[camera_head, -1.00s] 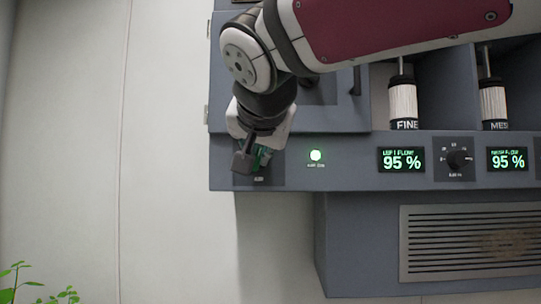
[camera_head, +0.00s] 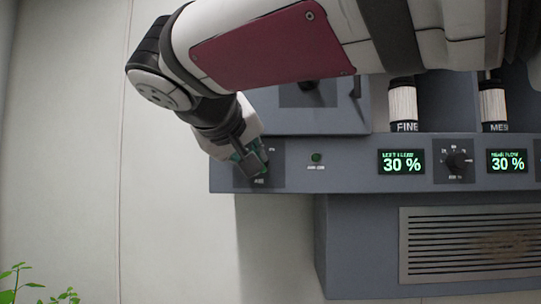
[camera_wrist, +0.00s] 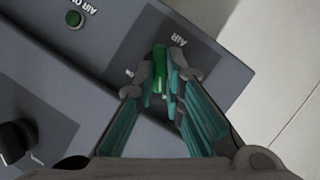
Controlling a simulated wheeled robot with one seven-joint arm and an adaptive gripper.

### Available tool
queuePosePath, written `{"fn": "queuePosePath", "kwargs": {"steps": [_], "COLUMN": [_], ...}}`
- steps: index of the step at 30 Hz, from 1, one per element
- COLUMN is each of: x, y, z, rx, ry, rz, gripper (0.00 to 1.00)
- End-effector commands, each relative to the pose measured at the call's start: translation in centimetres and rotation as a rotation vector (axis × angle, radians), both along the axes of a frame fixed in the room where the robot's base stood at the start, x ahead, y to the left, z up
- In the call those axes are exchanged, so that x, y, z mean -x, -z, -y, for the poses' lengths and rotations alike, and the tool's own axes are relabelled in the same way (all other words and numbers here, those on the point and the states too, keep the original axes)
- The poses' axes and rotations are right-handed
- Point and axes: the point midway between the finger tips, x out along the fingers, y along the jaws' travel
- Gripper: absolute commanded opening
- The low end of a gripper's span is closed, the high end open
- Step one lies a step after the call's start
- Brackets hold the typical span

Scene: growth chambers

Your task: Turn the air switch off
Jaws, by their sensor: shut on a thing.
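The air switch (camera_wrist: 159,68) is a green lever on a dark plate marked AIR, seen in the wrist view at the far end of my fingers. My gripper (camera_wrist: 165,85) is shut on it, with teal-lined fingers on either side. In the head view my gripper (camera_head: 250,160) is at the left end of the grey control panel (camera_head: 345,178) and hides most of the switch. The round green air lamp (camera_head: 316,157) to the right of the switch is dark; it also shows in the wrist view (camera_wrist: 73,18).
Two displays, left (camera_head: 402,162) and right (camera_head: 507,160), read 30 %. A black knob (camera_head: 457,161) sits between them. Canisters marked FINE (camera_head: 403,104) and MES (camera_head: 493,104) stand above. A vented grille (camera_head: 470,243) is below. Bare wall lies left of the panel.

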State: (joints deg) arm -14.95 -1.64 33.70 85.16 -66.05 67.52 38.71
Motion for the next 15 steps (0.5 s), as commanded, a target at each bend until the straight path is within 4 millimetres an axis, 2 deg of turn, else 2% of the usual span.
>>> {"fn": "queuePosePath", "kwargs": {"steps": [6,15], "x": [-0.02,-0.03], "y": [0.04,0.09], "z": [-0.19,-0.23], "rx": [0.122,0.2], "ry": [-0.003,-0.002], "rz": [-0.003,-0.005], "gripper": [0.0,0.0]}}
